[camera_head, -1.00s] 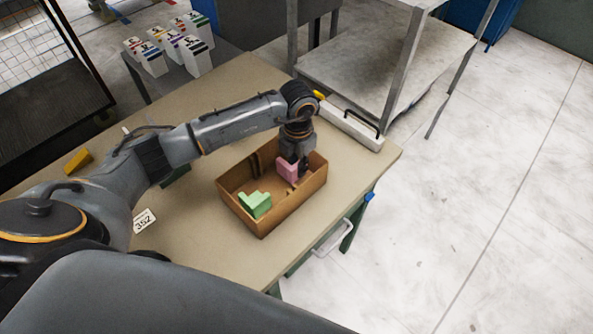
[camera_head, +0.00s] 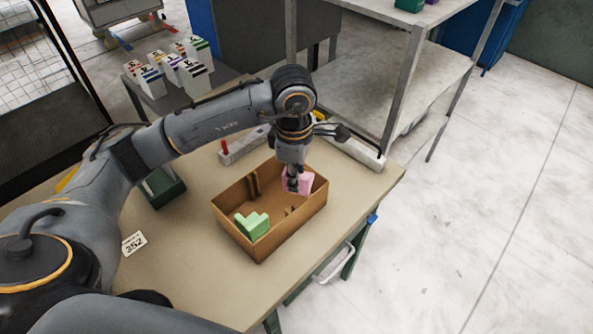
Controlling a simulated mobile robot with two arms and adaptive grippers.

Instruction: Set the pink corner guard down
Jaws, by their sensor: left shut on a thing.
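The pink corner guard (camera_head: 305,184) is at the back right end of the cardboard box (camera_head: 262,250), inside its walls. My left gripper (camera_head: 292,187) reaches down into the box from above and is shut on the pink guard, hiding part of it. I cannot tell whether the guard touches the box floor. A green corner guard (camera_head: 252,226) lies in the front left part of the same box, apart from the pink one. My right gripper is not in view.
The box stands on a tan workbench (camera_head: 200,262). A long grey-white bar (camera_head: 352,150) lies behind the box, and a dark green container (camera_head: 163,187) stands to the left. A metal shelf (camera_head: 390,75) rises behind the bench.

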